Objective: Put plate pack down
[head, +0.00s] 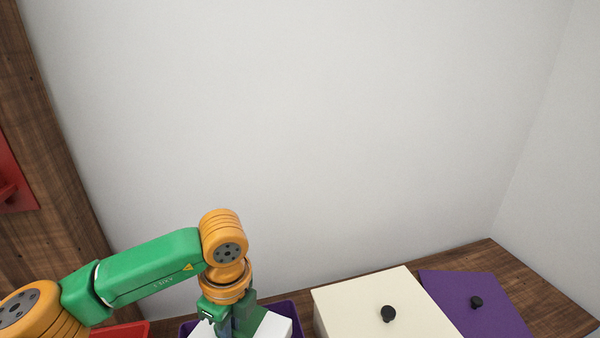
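My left gripper (232,326) points down at the bottom edge of the head view. White flat-sided surfaces (274,326) show on both sides of it, possibly the plate pack; I cannot tell for sure. They lie within or just above a purple open container (297,316), whose rim shows behind them. My arm and gripper hide the middle of the white thing. The fingertips are hidden or cut off, so I cannot tell whether they hold it. My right gripper is not in view.
A cream box or lid with a black knob (358,297) stands right of the purple container. A purple lid with a black knob (462,292) is further right. A red container edge (128,330) shows at lower left. Bare wooden counter (545,300) lies at far right, against the walls.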

